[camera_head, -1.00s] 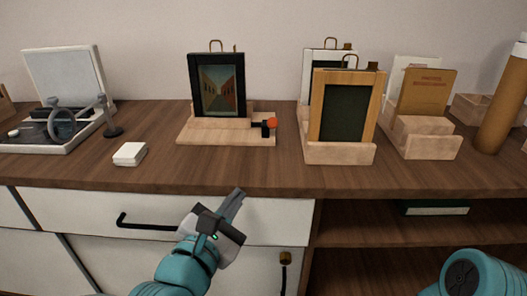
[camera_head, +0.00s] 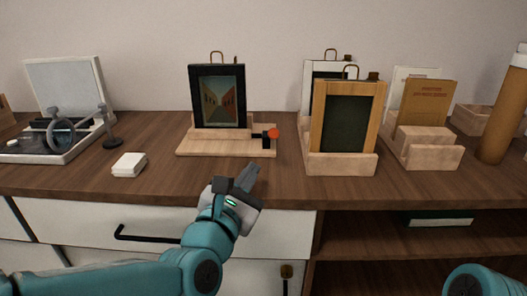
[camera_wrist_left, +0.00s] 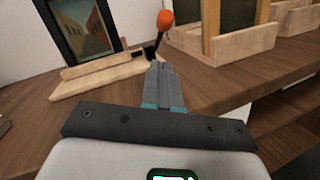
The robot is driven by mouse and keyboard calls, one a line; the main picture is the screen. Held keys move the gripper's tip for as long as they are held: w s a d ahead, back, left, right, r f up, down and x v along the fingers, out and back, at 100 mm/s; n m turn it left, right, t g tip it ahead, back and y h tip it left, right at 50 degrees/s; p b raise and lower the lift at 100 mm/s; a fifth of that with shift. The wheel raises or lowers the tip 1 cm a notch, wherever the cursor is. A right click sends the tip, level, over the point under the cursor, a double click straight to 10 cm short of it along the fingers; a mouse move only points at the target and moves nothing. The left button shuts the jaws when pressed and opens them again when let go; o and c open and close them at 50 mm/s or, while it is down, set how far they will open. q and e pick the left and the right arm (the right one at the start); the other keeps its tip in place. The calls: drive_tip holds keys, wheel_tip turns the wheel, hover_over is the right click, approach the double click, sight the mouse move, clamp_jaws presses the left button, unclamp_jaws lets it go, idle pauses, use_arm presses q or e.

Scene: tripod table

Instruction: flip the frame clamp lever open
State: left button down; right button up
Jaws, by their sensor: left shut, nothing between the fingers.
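The clamp lever, black with an orange knob (camera_head: 273,133), sits at the right end of the light wooden stand (camera_head: 205,149). A black picture frame (camera_head: 218,97) stands upright in that stand. My left gripper (camera_head: 250,174) is shut and empty, in front of and below the lever near the table's front edge. In the left wrist view the shut fingers (camera_wrist_left: 163,80) point toward the lever, whose orange knob (camera_wrist_left: 165,20) shows just beyond the tips. A gap seems to remain between them. Only a teal part of my right arm shows at the lower right; its gripper is out of view.
A wooden frame (camera_head: 346,116) in its own stand is right of the lever. A white block (camera_head: 129,164) lies to the left, near an open case (camera_head: 45,145). Cards in a wooden holder (camera_head: 428,152) and a brown cylinder (camera_head: 500,110) stand at the right. The front tabletop is mostly clear.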

sight(273, 135)
use_arm(q)
drive_tip(key=w, duration=0.1)
drive_tip(key=w+d+r, duration=0.2)
drive_tip(key=shift+w, duration=0.2)
drive_tip(key=shift+w+d+r, duration=0.1)
drive_tip(key=shift+w+r, duration=0.05)
drive_tip(key=shift+r, duration=0.25)
drive_tip(key=shift+w+d+r, duration=0.15)
drive_tip(key=shift+w+d, duration=0.05)
drive_tip(key=shift+w, duration=0.05)
